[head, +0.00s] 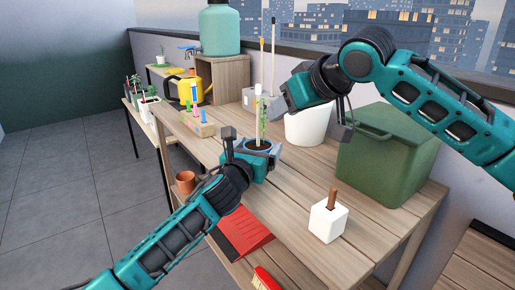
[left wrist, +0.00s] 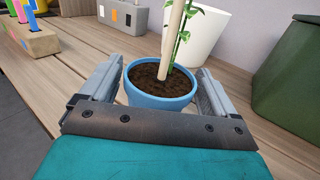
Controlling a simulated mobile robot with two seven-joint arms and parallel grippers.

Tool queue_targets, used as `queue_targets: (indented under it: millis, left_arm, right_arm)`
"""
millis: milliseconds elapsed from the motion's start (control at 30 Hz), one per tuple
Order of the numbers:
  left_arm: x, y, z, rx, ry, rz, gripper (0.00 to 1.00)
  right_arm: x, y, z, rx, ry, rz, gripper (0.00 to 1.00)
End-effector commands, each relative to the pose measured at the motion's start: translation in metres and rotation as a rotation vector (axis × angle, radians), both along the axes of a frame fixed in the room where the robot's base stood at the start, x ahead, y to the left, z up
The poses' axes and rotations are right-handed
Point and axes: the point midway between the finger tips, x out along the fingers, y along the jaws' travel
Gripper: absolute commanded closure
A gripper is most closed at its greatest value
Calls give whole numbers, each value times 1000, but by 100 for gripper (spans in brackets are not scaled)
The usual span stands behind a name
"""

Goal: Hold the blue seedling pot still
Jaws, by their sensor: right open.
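The blue seedling pot (head: 258,147) stands upright on the wooden bench, holding dark soil, a green seedling (left wrist: 183,38) and a pale upright stake (head: 257,105). The pot (left wrist: 160,98) is between the two fingers of my left gripper (left wrist: 160,90). The fingers lie close along both sides and appear shut on it, though their lower contact is hidden. In the head view my left gripper (head: 257,157) reaches the pot from the front left. My right gripper (head: 288,93) is open, above and to the right of the pot, apart from it.
A white bucket (head: 312,126) and a green lidded bin (head: 385,155) stand behind and right. A white block with a brown stick (head: 328,222) sits at the front right. A wooden peg holder (head: 198,123) is left of the pot. Bare boards lie in front of the bin.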

Motion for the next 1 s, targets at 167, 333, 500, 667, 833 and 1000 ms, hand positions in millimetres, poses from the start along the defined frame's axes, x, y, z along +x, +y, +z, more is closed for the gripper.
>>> queue_targets:
  millis: [167,333,500,667,833,1000]
  left_arm:
    - [0,0,0,0,0,0,28]
    - [0,0,0,0,0,0,44]
    - [0,0,0,0,1,0,60]
    - [0,0,0,0,1,0,8]
    - [0,0,0,0,1,0,0]
    - [-1,1,0,1,0,0,0]
  right_arm:
    - [0,0,0,0,0,0,57]
    - [0,0,0,0,0,0,57]
    - [0,0,0,0,0,0,57]
    - [0,0,0,0,0,0,57]
    - [0,0,0,0,0,0,57]
    - [0,0,0,0,0,0,57]
